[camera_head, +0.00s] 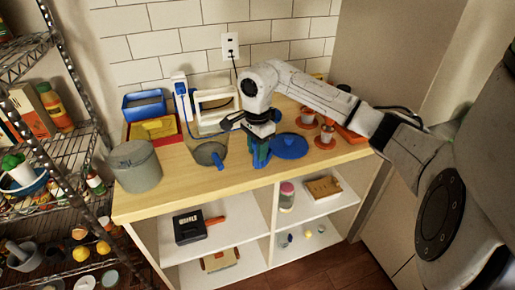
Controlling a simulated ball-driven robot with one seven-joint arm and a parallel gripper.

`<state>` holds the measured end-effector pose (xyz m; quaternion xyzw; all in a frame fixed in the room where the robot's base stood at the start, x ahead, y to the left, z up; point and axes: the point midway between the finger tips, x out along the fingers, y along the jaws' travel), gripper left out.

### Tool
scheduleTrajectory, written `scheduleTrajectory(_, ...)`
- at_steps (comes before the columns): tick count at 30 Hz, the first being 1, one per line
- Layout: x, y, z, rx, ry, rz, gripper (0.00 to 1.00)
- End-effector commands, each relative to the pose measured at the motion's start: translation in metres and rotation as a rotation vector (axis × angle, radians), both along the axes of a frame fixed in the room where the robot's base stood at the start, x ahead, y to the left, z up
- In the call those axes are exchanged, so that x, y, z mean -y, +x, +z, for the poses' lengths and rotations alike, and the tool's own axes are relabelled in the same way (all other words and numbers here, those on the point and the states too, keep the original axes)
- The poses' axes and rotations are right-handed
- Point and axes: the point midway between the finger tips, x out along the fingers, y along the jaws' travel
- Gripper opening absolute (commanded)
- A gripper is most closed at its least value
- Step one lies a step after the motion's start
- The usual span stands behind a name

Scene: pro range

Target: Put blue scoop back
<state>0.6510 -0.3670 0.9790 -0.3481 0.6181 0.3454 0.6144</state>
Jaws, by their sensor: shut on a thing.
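My gripper (260,151) points down over the wooden counter, just right of a clear, dark-bottomed container (209,151). It is shut on a small blue thing, which looks like the blue scoop (257,162); the fingers hide much of it, and I cannot tell whether it touches the counter. Another blue piece (218,161) shows at the right side of the clear container; I cannot tell whether it is inside or on the wall. A round blue lid (289,145) lies right of my gripper.
A grey lidded bin (136,167) stands at the counter's left front. A blue tray (145,106), a yellow box (154,129) and a white frame-like thing (216,103) are behind. A wire rack (72,150) is at left.

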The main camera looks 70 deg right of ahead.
Motion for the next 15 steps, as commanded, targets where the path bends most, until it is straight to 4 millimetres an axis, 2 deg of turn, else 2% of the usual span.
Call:
scheduleTrajectory(1,0.0002,-0.0001,-0.0020,-0.001,-0.001,0.000,0.33)
scheduleTrajectory(9,0.0000,-0.0001,-0.0009,0.000,0.000,0.000,0.58)
scheduleTrajectory(15,-0.0001,0.0000,-0.0006,0.000,0.000,0.000,0.58)
